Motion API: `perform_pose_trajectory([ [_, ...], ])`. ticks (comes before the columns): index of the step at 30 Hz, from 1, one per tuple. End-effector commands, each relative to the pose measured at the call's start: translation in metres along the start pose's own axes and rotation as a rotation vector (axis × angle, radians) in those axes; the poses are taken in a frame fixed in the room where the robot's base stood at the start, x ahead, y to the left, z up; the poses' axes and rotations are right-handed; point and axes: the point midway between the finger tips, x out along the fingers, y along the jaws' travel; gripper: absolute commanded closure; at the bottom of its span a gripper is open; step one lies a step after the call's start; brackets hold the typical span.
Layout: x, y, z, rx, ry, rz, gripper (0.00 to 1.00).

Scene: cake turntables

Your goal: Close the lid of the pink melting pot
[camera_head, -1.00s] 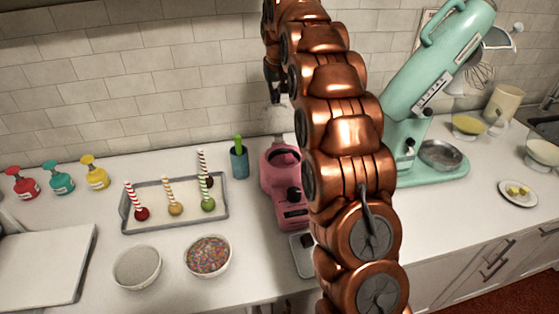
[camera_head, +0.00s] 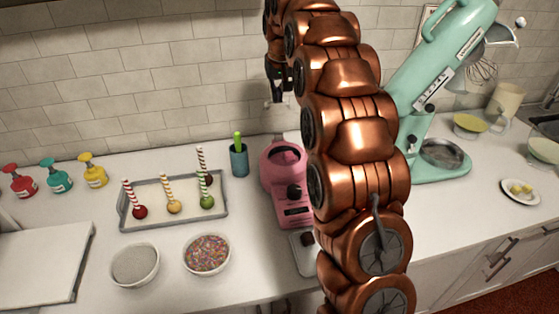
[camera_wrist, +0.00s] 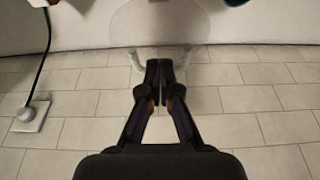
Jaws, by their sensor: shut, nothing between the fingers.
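The pink melting pot (camera_head: 292,212) stands on the counter in the head view, partly hidden by my arm. Its round top is open and its dark inside shows. A clear, see-through lid (camera_wrist: 160,25) shows faintly in the wrist view as a pale round shape, apparently raised. My gripper (camera_wrist: 160,72) is shut and empty, with its fingertips overlapping the lid's edge in that view; I cannot tell if they touch. In the head view my gripper (camera_head: 278,97) is above and behind the pot, near the tiled wall.
A blue cup with a green tool (camera_head: 239,160) and a tray of cake pops (camera_head: 150,224) are left of the pot. A teal stand mixer (camera_head: 440,165) is to the right. A wall outlet with a plug (camera_wrist: 33,115) is in the wrist view.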

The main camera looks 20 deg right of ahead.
Motion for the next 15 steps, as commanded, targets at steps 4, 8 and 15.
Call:
perform_pose_trajectory([
  [4, -0.002, 0.0, 0.004, 0.0, 0.0, 0.0, 1.0],
  [8, -0.002, 0.0, 0.008, 0.0, 0.001, 0.0, 1.0],
  [15, -0.007, 0.0, 0.024, 0.0, 0.003, 0.0, 1.0],
])
